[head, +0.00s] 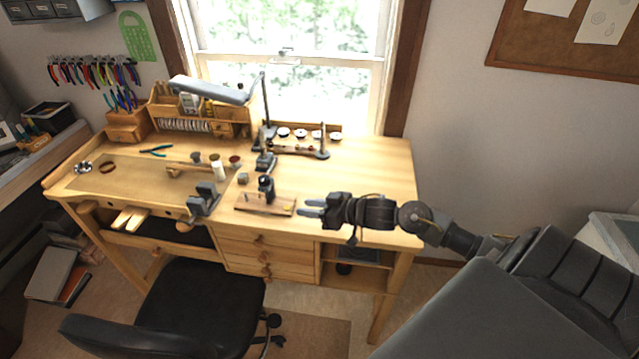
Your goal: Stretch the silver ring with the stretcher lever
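A small dark tool (266,187) stands upright on a flat wooden base (250,204) near the front middle of the bench. It looks like the ring stretcher, but its lever is too small to make out. I cannot pick out the silver ring at this size. My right gripper (312,208) reaches in from the right, just right of the wooden base and over the bench's front part. Its two fingers point left with a gap between them, and nothing shows in the gap. My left gripper is not in view.
The wooden bench (370,175) is clear at its right. A vise (203,198) sits on its front edge. A dark stand (265,160) and a rack with spools (290,150) stand behind the tool. A black chair (205,295) is in front.

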